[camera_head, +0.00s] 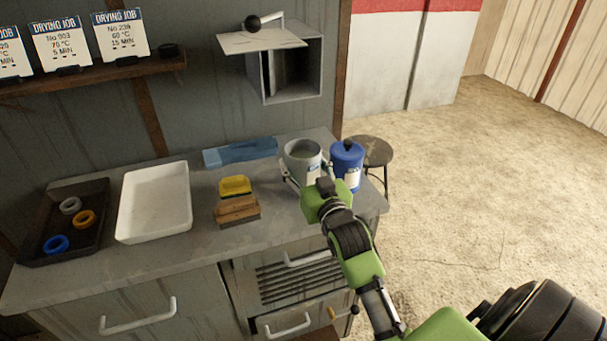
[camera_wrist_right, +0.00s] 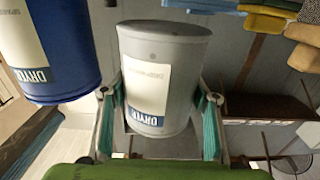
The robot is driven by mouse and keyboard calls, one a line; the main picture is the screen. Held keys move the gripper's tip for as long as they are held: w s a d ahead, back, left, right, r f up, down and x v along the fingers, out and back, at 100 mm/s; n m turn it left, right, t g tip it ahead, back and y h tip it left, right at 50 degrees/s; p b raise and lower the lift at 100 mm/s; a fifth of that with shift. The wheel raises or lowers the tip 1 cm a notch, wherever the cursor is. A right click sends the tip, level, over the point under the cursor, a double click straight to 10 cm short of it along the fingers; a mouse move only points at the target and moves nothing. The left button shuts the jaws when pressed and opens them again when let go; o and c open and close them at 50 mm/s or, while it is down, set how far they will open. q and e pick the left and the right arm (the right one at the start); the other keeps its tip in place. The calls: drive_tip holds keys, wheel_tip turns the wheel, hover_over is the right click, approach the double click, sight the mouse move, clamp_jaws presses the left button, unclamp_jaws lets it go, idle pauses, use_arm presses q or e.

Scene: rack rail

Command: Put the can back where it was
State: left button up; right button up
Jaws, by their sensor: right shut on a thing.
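A light grey, open-topped can (camera_head: 303,156) with a white label is at the right end of the counter. My right gripper (camera_head: 308,178) is shut on it, one finger on each side. The wrist view shows the grey can (camera_wrist_right: 160,75) upside down between the fingers, its label facing the camera. I cannot tell whether its base touches the counter. A blue can (camera_head: 347,168) with a lid and black knob stands just right of it. The blue can also shows in the wrist view (camera_wrist_right: 50,45). My left gripper is not in view.
The counter (camera_head: 190,255) also holds a dark tray (camera_head: 72,225) with three coloured rings, a white tray (camera_head: 155,200), a yellow sponge-like block (camera_head: 235,185), a wooden brush (camera_head: 238,210) and a folded blue cloth (camera_head: 240,151). An open grey wall box (camera_head: 292,75) hangs above. A stool (camera_head: 373,152) stands right.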

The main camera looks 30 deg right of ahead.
drive_tip(key=shift+w+d+f, duration=0.1)
drive_tip(key=shift+w+d, duration=0.05)
wheel_tip(320, 180, down, 3)
drive_tip(key=shift+w+d, duration=0.15)
drive_tip(key=shift+f, duration=0.25)
drive_tip(key=shift+f, duration=0.1)
drive_tip(key=o, duration=1.6)
drive_tip(key=shift+f, duration=0.15)
